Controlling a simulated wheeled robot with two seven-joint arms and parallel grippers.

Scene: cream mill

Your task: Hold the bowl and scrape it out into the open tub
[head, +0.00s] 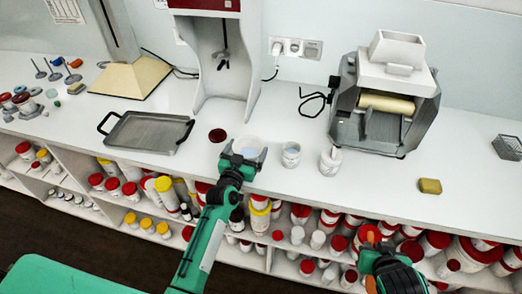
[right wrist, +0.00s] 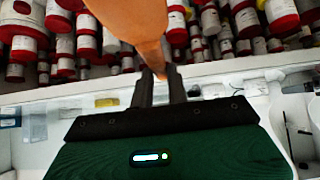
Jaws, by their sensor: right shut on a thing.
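A pale bowl (head: 250,145) with bluish contents stands on the white bench. My left gripper (head: 244,158) is at its near side, fingers spread apart; I cannot tell whether they touch it. A small white tub (head: 291,155) with an open top and bluish inside stands right of the bowl. Another white container (head: 331,161) stands further right; its top is unclear. My right gripper (head: 371,246) is in front of the bench, shut on an orange scraper (head: 370,234). The scraper (right wrist: 135,25) also shows large between the black fingers in the right wrist view.
A dark red lid (head: 217,135) and a grey tray (head: 145,133) lie left of the bowl. A roller mill (head: 385,105) stands at the back right. A yellow sponge (head: 430,186) lies near the front edge. Shelves below hold several jars. The bench right of the mill is mostly clear.

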